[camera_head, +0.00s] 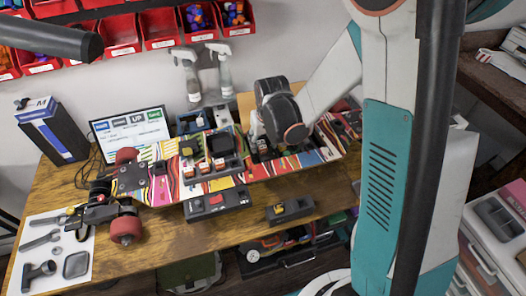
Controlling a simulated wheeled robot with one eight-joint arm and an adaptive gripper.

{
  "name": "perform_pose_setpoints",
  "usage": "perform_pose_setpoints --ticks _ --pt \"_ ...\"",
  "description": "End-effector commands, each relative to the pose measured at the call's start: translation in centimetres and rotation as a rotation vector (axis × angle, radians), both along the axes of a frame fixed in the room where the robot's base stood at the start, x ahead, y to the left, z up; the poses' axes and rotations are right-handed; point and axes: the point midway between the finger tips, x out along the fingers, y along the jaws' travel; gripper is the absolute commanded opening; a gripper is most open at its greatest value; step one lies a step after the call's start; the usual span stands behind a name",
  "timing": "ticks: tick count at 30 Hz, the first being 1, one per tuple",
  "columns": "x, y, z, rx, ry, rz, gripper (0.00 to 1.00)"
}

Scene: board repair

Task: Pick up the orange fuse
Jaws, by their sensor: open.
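Several small orange and red blocks (205,167) sit in a row in a dark holder on the multicoloured skateboard deck (160,185). Another small orange piece (279,208) sits in a black tray at the front of the bench. At this size I cannot tell which of them is the orange fuse. My gripper (262,147) is low over the right part of the deck, right of the row of blocks. It is open, and my wrist hides most of its fingers and what is right under them.
A black box with a red switch (217,201) stands at the deck's front edge. Two spray bottles (222,75), a screen (130,130) and a blue-black box (50,132) stand behind. Tools lie on a white mat (30,280) at left. Red bins (118,33) hang above.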

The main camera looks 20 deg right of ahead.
Motion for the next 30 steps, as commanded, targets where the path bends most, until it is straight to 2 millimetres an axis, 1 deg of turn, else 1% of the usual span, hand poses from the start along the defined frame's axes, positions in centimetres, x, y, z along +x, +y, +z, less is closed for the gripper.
perform_pose_setpoints --ticks 5,9,12,20,21,23,24,25,26,30 --pt "0.8 -0.4 -1.5 0.0 0.0 -0.001 0.47" --pt "1.7 -0.8 -3.5 0.0 0.0 -0.001 0.47" --pt "2.0 -0.7 -4.6 0.0 -0.001 0.0 0.47" --pt "2.0 -0.7 -4.7 0.0 -0.001 0.0 0.47" --pt "2.0 -0.7 -4.7 0.0 -0.001 0.0 0.38" --pt "2.0 -0.7 -4.7 0.0 -0.001 0.0 0.24" --pt "2.0 -0.7 -4.7 0.0 -0.001 0.0 0.15" --pt "2.0 -0.7 -4.7 0.0 -0.001 0.0 0.08" --pt "2.0 -0.7 -4.7 0.0 -0.001 0.0 0.07" --pt "2.0 -0.7 -4.7 0.0 -0.001 0.0 0.07"
